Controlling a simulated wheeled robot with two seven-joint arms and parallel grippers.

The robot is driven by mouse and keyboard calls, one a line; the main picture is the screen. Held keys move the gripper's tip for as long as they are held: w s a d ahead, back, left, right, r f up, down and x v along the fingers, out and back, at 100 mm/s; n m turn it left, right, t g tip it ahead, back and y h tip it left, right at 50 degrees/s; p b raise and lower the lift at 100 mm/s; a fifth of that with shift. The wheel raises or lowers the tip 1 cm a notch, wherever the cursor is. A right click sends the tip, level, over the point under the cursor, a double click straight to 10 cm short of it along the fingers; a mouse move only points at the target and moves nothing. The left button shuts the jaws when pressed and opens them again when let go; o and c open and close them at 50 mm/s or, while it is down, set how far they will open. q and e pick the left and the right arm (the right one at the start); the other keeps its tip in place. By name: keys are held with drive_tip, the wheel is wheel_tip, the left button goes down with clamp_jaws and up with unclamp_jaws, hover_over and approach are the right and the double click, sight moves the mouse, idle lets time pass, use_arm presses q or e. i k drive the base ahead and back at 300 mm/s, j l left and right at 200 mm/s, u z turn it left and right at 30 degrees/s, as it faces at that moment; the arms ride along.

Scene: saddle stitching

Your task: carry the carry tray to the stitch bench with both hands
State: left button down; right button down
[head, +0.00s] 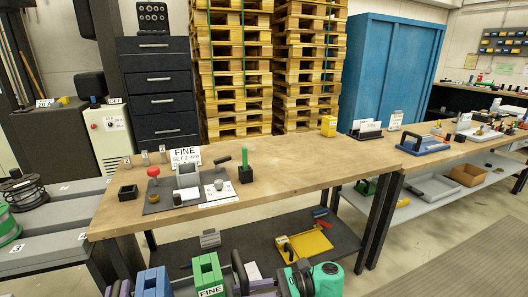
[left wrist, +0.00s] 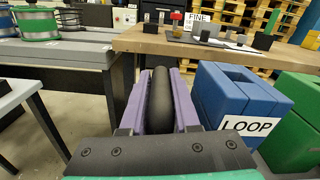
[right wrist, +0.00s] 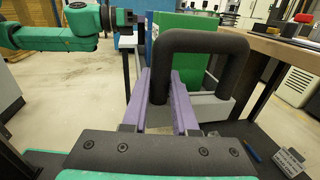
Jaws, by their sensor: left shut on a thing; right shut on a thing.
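The carry tray (right wrist: 208,110) is grey with black loop handles and is mostly hidden at the bottom of the head view. It carries a blue block (head: 152,283) labelled LOOP in the left wrist view (left wrist: 225,92) and a green block (head: 208,274) labelled FINE. My left gripper (left wrist: 161,92) is shut on one black handle (left wrist: 161,108). My right gripper (right wrist: 165,95) is shut on the other handle (right wrist: 205,42). A wooden bench (head: 285,160) stands ahead, its near edge beyond the tray; the tray is apart from its top.
A fixture with a FINE placard (head: 185,156) and a red knob stand on the bench's left part. The bench's middle is clear. A yellow tray (head: 305,244) lies on the lower shelf. A grey table (head: 45,245) with spools stands left.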

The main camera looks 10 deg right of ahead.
sight(343, 157)
drive_tip(key=i+l, duration=0.1)
drive_tip(key=l, duration=0.4)
drive_tip(key=i+l, duration=0.1)
drive_tip(key=l, duration=0.45)
drive_tip(key=i+l, duration=0.1)
drive_tip(key=l, duration=0.4)
drive_tip(key=i+l, duration=0.1)
drive_tip(key=l, duration=0.4)
